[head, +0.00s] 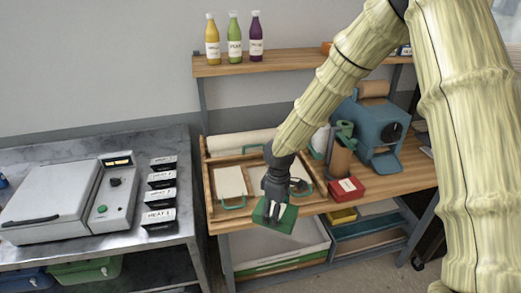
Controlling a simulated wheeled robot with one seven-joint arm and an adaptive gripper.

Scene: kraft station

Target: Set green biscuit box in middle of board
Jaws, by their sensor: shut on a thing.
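My gripper (274,207) is shut on the green biscuit box (287,219). It holds the box from above, in front of the wooden bench's front edge, and the fingers cover part of the box. Behind it, a wooden tray (208,198) lies on the bench. A pale flat board (230,181) with a green handle lies in the tray's left part. My gripper and wrist hide much of the tray's right part, where another green handle partly shows. I cannot tell which surface is the task's board.
A red box (346,189) sits right of the tray, with a blue machine (367,135) behind it. Yellow, green and purple bottles stand on the upper shelf (290,62). A metal table (110,250) with a grey press (50,207) and several black-and-white labelled boxes stands left.

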